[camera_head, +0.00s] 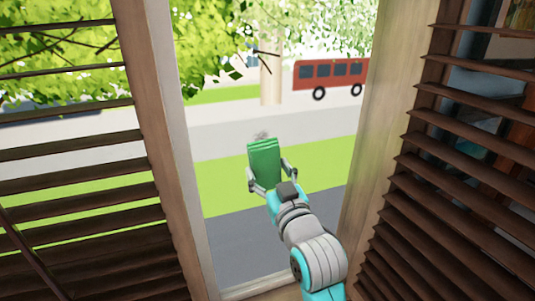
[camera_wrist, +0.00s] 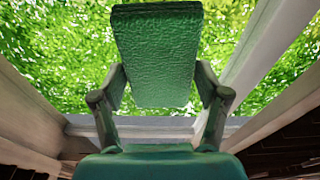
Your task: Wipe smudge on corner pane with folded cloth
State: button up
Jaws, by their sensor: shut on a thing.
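My gripper (camera_head: 270,181) is shut on a folded green cloth (camera_head: 264,162), with one finger on each side of it. The wrist view also shows the cloth (camera_wrist: 156,58) upright between the two fingers of my gripper (camera_wrist: 158,88). A small grey smudge (camera_head: 262,135) shows on the corner pane (camera_head: 225,165), just above the cloth's top edge in the head view. I cannot tell whether the cloth touches the glass. The smudge is not visible in the wrist view.
Wooden window posts stand left (camera_head: 160,130) and right (camera_head: 378,130) of the pane. Dark slatted blinds hang at the left (camera_head: 80,155) and right (camera_head: 455,165). A sill (camera_head: 255,288) runs along the bottom. A red bus (camera_head: 330,73), a tree and grass show outside.

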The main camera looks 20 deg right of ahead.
aim_at(252, 140)
jog(key=shift+w+r, duration=0.3)
jog(key=shift+w, duration=0.75)
jog(key=shift+w+r, duration=0.25)
jog(key=shift+w, duration=0.85)
jog(key=shift+w+r, duration=0.3)
jog(key=shift+w, duration=0.95)
jog(key=shift+w, duration=1)
jog(key=d, duration=0.4)
jog(key=shift+w+a, duration=0.2)
jog(key=shift+a, duration=1.85)
jog(key=shift+c, duration=0.4)
